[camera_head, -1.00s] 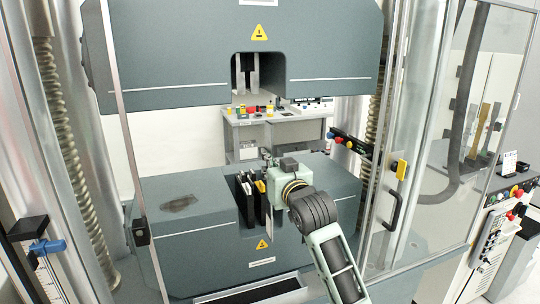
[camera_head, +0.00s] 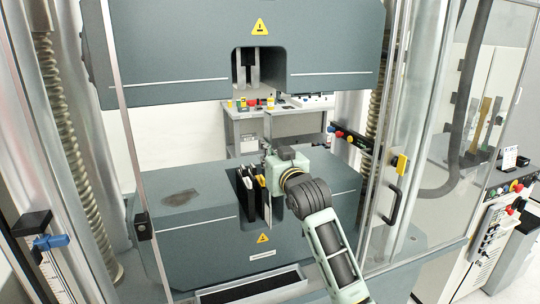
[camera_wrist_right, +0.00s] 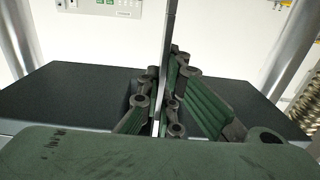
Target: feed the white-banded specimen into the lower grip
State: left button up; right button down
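The specimen is a thin grey upright bar (camera_head: 267,126) rising from my right gripper (camera_head: 268,157). In the right wrist view the bar (camera_wrist_right: 167,50) runs down between the green-padded fingers (camera_wrist_right: 165,112), which look closed on it from both sides. The lower grip (camera_head: 242,200) is a dark slot with black jaws and a yellow mark in the lower block. My right gripper is above the slot's right side. A pale strip shows below it at the slot; I cannot tell whether this is the specimen's lower end or whether it is between the jaws. My left gripper is out of view.
The upper crosshead (camera_head: 180,60) hangs above with its own slot. A clear door with a black handle (camera_head: 396,207) is at the right. A black tray (camera_head: 255,290) lies in front of the lower block (camera_head: 190,200). A bench (camera_head: 290,112) stands behind.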

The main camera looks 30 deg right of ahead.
jog(key=w+d+b, duration=0.2)
jog(key=w, duration=0.8)
jog(key=w+d+b, duration=0.2)
jog(key=w+b, duration=0.1)
jog(key=w, duration=0.8)
jog(key=shift+w+d, duration=0.15)
dwell(1.4)
jog(key=shift+f, duration=0.25)
dwell(1.4)
